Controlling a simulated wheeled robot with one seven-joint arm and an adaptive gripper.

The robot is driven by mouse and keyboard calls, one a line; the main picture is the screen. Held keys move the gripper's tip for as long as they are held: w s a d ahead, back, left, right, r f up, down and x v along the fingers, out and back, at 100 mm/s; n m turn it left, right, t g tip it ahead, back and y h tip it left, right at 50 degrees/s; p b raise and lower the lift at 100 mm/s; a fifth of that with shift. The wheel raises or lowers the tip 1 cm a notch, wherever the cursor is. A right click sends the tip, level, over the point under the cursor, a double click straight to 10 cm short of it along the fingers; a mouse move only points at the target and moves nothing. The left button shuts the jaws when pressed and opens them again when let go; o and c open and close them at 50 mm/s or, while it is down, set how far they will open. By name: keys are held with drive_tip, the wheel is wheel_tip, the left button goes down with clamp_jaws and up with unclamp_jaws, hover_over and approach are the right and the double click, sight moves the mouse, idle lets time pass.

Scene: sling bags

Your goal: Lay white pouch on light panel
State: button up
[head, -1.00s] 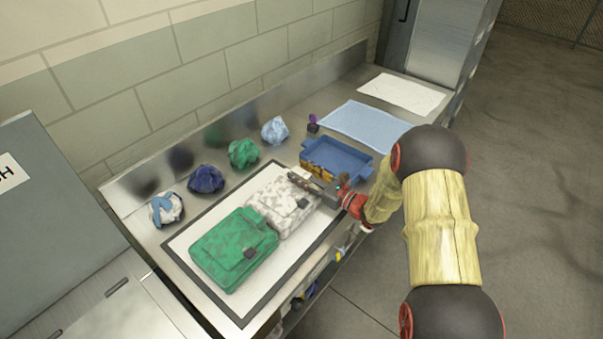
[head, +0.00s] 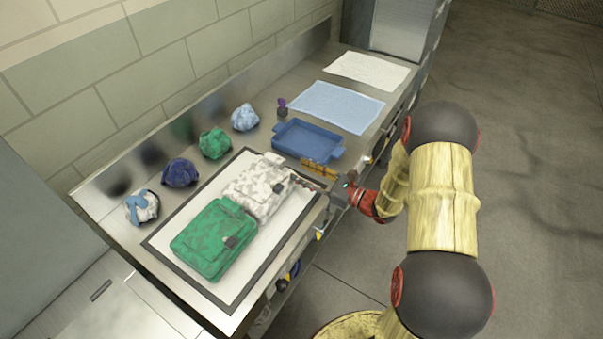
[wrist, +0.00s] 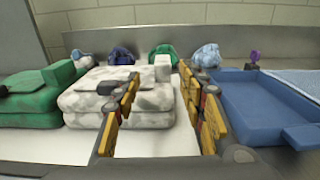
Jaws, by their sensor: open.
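The white pouch (head: 258,188), a white and grey camouflage bag, lies flat on the light panel (head: 281,226), a white board with a dark border. A green bag (head: 213,240) lies close beside it on the same panel. My gripper (head: 299,171) is open and empty at the pouch's right end, near the panel's edge. In the wrist view the pouch (wrist: 115,98) shows beyond and left of the open fingers (wrist: 157,78). The left finger hides part of its right side. I cannot tell whether a finger touches it.
A blue tray (head: 305,140) stands just right of my gripper. Several crumpled bundles, such as a green one (head: 215,143), line the wall side. A purple-topped item (head: 282,108), a light blue cloth (head: 338,106) and a white cloth (head: 368,70) lie farther along the counter.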

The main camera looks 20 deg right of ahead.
drive_tip(key=s+a+r+n+g+y, duration=0.3)
drive_tip(key=s+a+r+n+g, duration=0.25)
drive_tip(key=a+r+n, duration=0.35)
drive_tip(key=s+a+r+n+g+h, duration=0.3)
drive_tip(key=s+a+n+g, duration=0.45)
drive_tip(key=s, duration=0.35)
drive_tip(key=s+d+r+n+t+h, duration=0.2)
drive_tip(key=s+d+r+n+h, duration=0.2)
drive_tip(key=s+d+n+h, duration=0.1)
drive_tip(key=s+d+r+n+t+h, duration=0.2)
drive_tip(key=s+d+r+n+h, duration=0.2)
drive_tip(key=s+n, duration=0.3)
drive_tip(key=shift+s+d+r+h, duration=0.3)
drive_tip(key=shift+s+d+h, duration=0.25)
drive_tip(key=shift+h, duration=0.35)
